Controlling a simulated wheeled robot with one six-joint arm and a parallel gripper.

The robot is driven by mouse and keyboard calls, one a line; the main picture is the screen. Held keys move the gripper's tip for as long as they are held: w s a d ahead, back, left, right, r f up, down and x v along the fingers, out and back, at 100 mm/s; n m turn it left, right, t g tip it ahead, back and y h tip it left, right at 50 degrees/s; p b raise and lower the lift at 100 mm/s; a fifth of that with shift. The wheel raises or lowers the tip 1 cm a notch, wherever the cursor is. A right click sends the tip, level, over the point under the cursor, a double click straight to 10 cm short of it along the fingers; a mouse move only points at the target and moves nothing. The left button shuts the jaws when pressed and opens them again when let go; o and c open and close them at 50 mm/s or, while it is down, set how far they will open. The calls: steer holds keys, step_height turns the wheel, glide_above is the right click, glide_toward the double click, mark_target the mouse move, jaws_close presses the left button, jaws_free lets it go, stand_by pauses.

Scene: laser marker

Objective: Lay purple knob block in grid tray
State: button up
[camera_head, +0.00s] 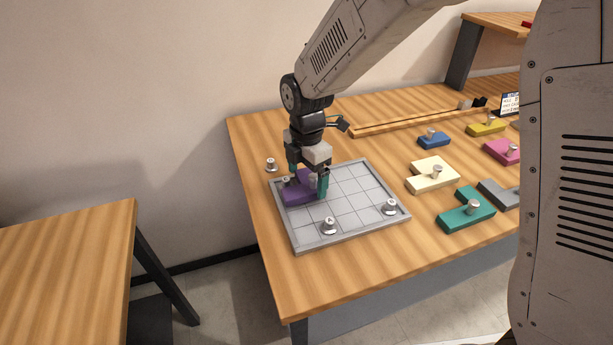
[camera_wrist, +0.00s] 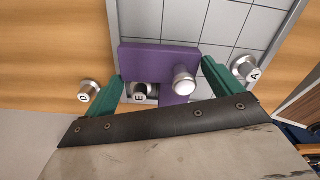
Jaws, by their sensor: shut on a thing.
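The purple knob block (camera_head: 298,197) is at the left corner of the grey grid tray (camera_head: 352,190). In the wrist view the purple block (camera_wrist: 145,57) shows a wide bar, a short stem and a silver knob (camera_wrist: 183,80). My gripper (camera_head: 308,180) points down with its green fingers on either side of the block, shut on it; the fingers also show in the wrist view (camera_wrist: 163,70). The block lies over the tray's cells; I cannot tell whether it touches the tray floor. My gripper partly hides it in the head view.
Silver posts (camera_head: 329,226) (camera_head: 390,207) stand at the tray's edge; another post (camera_head: 270,164) stands off it. A post marked E (camera_wrist: 140,92) is close beside the block. Cream (camera_head: 433,176), teal (camera_head: 466,210) and other blocks lie right.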

mark_target(307, 181)
steer(key=shift+f, duration=0.35)
steer(key=shift+f, duration=0.2)
steer(key=o, duration=0.7)
step_height(307, 181, up, 12)
steer(key=shift+r, duration=0.2)
steer(key=shift+d, duration=0.1)
